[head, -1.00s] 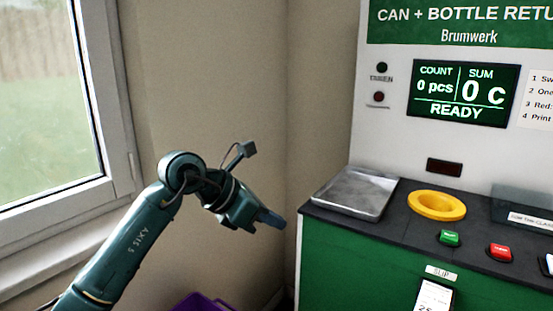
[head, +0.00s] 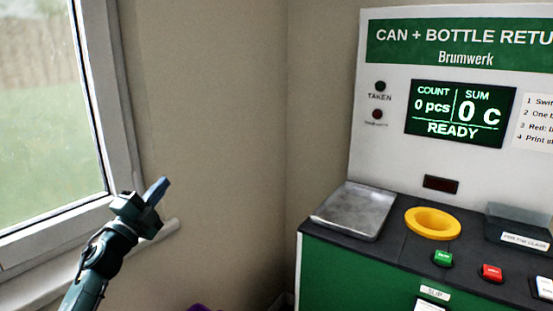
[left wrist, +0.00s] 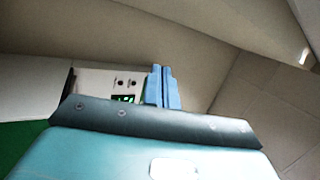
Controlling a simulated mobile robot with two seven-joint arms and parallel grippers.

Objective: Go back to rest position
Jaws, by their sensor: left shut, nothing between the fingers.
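My left gripper (head: 157,191) is at the left in the head view, in front of the window frame and sill, pointing up and to the right. Its fingers are together with nothing between them. In the left wrist view the two blue fingers (left wrist: 162,87) stand side by side, with the return machine (left wrist: 97,84) small behind them. The gripper is well apart from the machine, which stands at the right in the head view. My right gripper does not show.
The return machine (head: 340,262) has a metal tray (head: 355,211), a yellow ring (head: 433,223), green (head: 443,258) and red (head: 491,272) buttons, and a display (head: 457,113) reading READY. A purple thing (head: 200,308) shows at the bottom edge. The window (head: 45,110) is at left.

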